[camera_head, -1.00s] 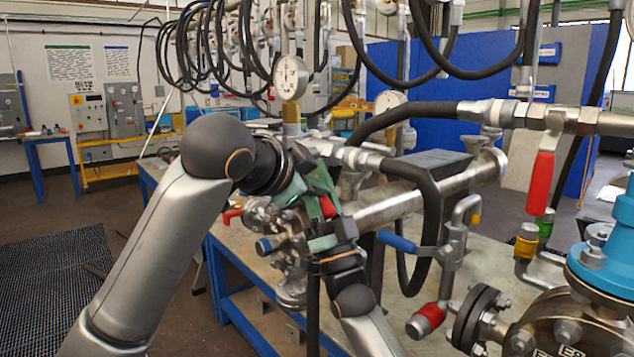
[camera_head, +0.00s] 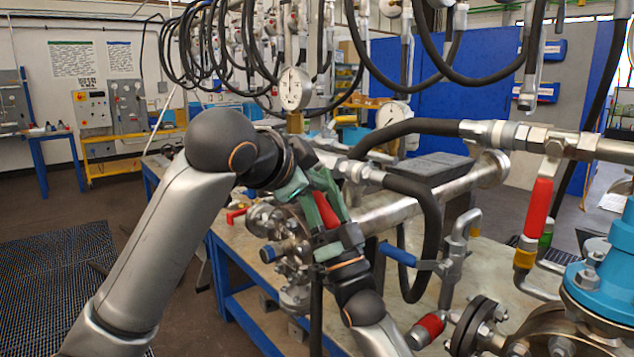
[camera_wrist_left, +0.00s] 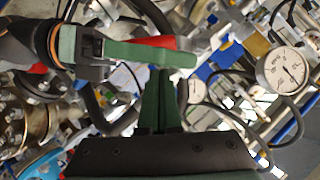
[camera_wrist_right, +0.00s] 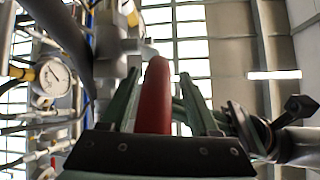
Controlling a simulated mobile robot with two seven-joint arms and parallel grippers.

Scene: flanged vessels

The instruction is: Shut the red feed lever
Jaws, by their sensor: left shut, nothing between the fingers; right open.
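A red lever handle (camera_head: 331,202) is in the middle of the head view, among the grippers and partly hidden by their green fingers. In the right wrist view the red handle (camera_wrist_right: 154,95) stands upright between the two fingers of my right gripper (camera_wrist_right: 160,82), which is open around it. In the head view the right gripper (camera_head: 329,197) points up from below. My left gripper (camera_head: 300,188) is beside it, shut and empty. In the left wrist view the left gripper's fingers (camera_wrist_left: 158,75) are together, close below a right gripper finger and the red handle (camera_wrist_left: 170,43). Contact cannot be told.
Another red lever (camera_head: 537,205) hangs from the pipe at right. A blue handle (camera_head: 397,254) and a steel flanged pipe (camera_head: 400,210) lie close to the grippers. A black hose (camera_head: 428,220) loops nearby. A gauge (camera_head: 295,89) stands behind the left wrist.

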